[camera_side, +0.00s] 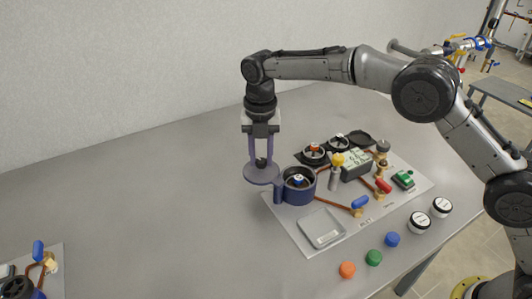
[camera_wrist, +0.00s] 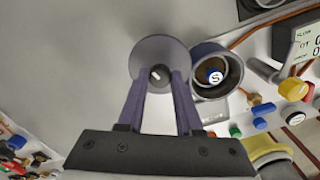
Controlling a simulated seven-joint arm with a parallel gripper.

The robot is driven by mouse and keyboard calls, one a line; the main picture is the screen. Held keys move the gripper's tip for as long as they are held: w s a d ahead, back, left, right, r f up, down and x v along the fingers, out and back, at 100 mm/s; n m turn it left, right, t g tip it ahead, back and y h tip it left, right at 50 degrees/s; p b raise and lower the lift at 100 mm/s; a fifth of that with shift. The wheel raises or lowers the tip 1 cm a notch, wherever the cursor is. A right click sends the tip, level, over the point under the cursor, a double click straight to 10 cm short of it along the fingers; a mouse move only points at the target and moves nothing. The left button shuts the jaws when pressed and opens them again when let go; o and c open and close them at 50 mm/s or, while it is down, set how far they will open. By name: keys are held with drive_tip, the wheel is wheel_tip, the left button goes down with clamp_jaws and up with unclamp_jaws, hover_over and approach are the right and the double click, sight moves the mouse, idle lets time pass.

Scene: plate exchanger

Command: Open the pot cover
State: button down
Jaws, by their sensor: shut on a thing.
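The pot (camera_side: 299,196) is a dark blue-purple cup, open at the top, near the left edge of the white board. Inside it sits a thing with a blue and white top marked S, which also shows in the wrist view (camera_wrist: 215,76). The pot cover (camera_side: 260,176) is a round purple disc with a dark knob, level and just left of the pot's mouth, off the opening. My gripper (camera_side: 262,160) points down with its two purple fingers shut on the cover's knob. In the wrist view, the fingertips meet at the knob on the cover (camera_wrist: 150,48), beside the pot (camera_wrist: 226,54).

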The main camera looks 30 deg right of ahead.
sight(258, 164)
drive_tip(key=shift+s+a+r+n, duration=0.1)
drive_tip(key=shift+a+n, duration=0.2)
drive_tip(key=shift+n, duration=0.25)
drive_tip(key=shift+s+a+n, duration=0.1)
drive_tip(key=shift+a+n, duration=0.2)
drive_tip(key=shift+n, duration=0.25)
drive_tip(key=c, duration=0.6)
unclamp_jaws()
wheel_tip(258, 164, up, 14)
drive_tip(key=shift+s+f, duration=0.1)
drive_tip(key=shift+f, duration=0.05)
